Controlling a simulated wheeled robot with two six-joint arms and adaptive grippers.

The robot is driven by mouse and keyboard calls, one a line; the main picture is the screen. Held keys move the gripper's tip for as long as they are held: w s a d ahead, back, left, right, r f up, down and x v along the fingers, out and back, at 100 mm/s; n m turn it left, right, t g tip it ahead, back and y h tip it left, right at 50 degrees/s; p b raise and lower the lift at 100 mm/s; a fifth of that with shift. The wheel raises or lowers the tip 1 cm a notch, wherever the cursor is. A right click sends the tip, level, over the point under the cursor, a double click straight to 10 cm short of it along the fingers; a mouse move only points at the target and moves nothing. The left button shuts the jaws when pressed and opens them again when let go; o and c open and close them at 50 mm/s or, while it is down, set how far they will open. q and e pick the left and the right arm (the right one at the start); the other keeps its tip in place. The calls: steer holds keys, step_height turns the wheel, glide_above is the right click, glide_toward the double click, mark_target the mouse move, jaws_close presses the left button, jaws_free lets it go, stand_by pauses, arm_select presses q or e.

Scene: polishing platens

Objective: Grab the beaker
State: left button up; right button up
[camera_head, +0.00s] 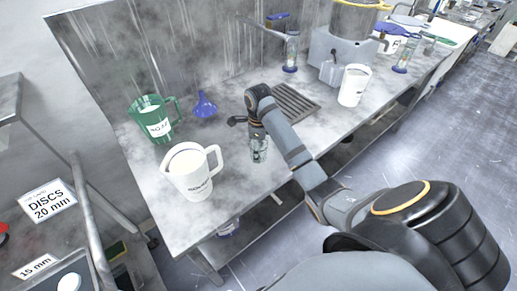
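A small clear glass beaker (259,153) stands on the grey metal bench near its front edge, to the right of a white jug. My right arm reaches in from the lower right. My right gripper (256,134) is directly above the beaker and overlaps its upper part in the picture. A dark finger part sticks out to the left. The fingertips are too small and too covered to show whether they touch the glass or are open or shut. My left gripper is not in view.
The white jug (190,174), a green jug (153,121) and a blue funnel (205,106) stand left of the beaker. Bare bench (225,135) lies left of the gripper.

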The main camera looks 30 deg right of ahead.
steer(key=c, duration=0.5)
steer(key=shift+c, duration=0.2)
